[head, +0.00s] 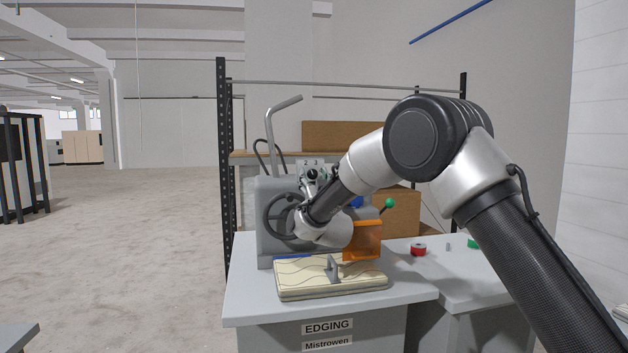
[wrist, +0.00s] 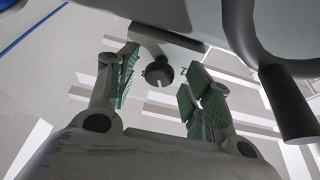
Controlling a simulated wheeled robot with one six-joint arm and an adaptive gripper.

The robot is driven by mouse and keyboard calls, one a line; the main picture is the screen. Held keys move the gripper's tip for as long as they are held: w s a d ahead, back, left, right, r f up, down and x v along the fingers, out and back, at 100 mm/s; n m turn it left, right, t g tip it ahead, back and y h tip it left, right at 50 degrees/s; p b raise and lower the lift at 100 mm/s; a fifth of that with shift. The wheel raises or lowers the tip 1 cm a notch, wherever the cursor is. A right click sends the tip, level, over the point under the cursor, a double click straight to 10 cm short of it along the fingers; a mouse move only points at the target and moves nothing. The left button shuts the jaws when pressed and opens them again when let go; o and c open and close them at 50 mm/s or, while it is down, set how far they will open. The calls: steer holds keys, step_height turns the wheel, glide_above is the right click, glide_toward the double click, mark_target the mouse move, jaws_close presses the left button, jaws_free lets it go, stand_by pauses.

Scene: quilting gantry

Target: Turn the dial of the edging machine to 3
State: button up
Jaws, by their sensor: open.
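The edging machine (head: 265,235) is a grey body on the labelled bench in the head view. Its dial (head: 312,174) is a small black knob on a pale panel near the top, with tiny markings above it. My arm crosses in front of the machine just below the dial and hides part of the panel. In the wrist view the dark dial (wrist: 158,73) shows beyond and between the fingertips, with a pale mark on it; its numbers cannot be read there. My gripper (wrist: 163,65) is open and empty, its green-padded fingers spread to either side of the dial. Contact cannot be seen.
A handwheel (head: 270,217), an orange guard (head: 366,241) and a lever with a green ball (head: 389,203) surround my wrist. A red spool (head: 418,250) lies on the bench. Open floor lies left.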

steer(key=c, duration=1)
steer(key=shift+c, duration=0.2)
steer(key=shift+m, duration=0.5)
steer(key=m+h, duration=0.1)
steer(key=m, duration=0.1)
steer(key=m+h, duration=0.1)
steer(key=m, duration=0.1)
steer(key=m+h, duration=0.2)
steer(key=shift+s+a+m, duration=0.1)
steer(key=shift+a+m, duration=0.15)
steer(key=shift+m, duration=0.05)
steer(key=shift+a+r+m+g+h, duration=0.15)
steer(key=shift+m+h, duration=0.5)
steer(key=shift+m, duration=0.85)
steer(key=shift+d+m+g+h, duration=0.15)
steer(key=shift+m+h, duration=0.5)
steer(key=shift+m, duration=0.85)
steer(key=shift+a, duration=0.1)
steer(key=o, duration=1)
